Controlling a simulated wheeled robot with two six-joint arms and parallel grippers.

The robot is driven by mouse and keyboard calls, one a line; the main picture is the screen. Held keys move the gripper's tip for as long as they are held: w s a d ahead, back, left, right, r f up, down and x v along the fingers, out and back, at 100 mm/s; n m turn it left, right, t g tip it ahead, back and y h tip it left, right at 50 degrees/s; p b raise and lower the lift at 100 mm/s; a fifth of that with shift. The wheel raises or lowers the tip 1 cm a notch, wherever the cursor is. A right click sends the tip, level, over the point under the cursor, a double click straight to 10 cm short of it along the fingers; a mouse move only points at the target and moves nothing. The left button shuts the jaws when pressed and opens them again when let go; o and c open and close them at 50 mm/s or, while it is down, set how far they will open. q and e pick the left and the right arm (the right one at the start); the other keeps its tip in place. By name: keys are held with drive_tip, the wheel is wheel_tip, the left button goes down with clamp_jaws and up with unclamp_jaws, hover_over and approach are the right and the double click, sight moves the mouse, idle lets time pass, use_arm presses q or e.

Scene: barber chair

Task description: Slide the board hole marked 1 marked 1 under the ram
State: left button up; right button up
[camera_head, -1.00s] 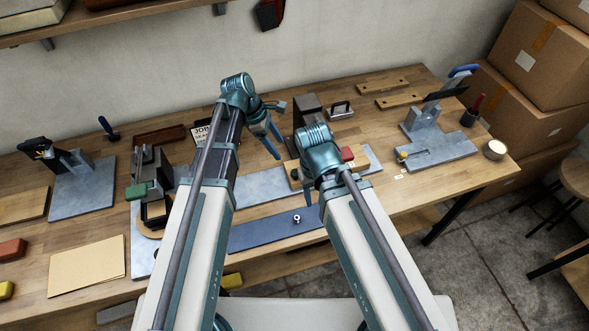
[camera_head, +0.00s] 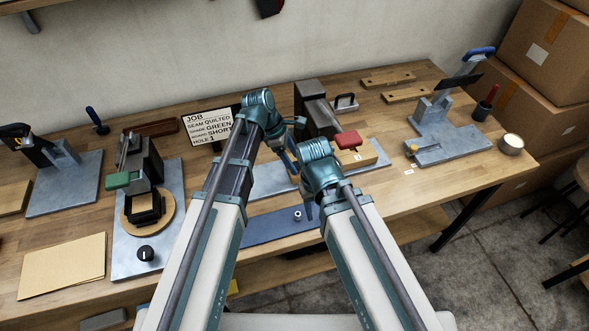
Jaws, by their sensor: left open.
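My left gripper (camera_head: 291,156) is open over the middle station, with its blue fingers pointing down beside the station's grey plate (camera_head: 268,181). A short wooden board (camera_head: 372,154) lies partly behind my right wrist, near a red block-shaped handle (camera_head: 348,140). A dark grey press-like body (camera_head: 312,108) stands behind it. My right gripper (camera_head: 309,205) points down at the bench's front side, and its jaws are mostly hidden by its own wrist. I cannot make out a hole marked 1 on a board, nor clearly tell which part is the ram.
A JOB sign (camera_head: 208,128) reads seam quilted, shade green, board short, hole 1. A green-handled machine (camera_head: 146,160) stands left, a blue-handled lever press (camera_head: 437,110) right. Two wooden strips (camera_head: 386,78) lie at the back. A dark blue strip (camera_head: 275,226) lies in front.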

use_arm(q)
drive_tip(key=shift+d+f, duration=0.25)
drive_tip(key=shift+f, duration=0.4)
clamp_jaws()
idle(1.0)
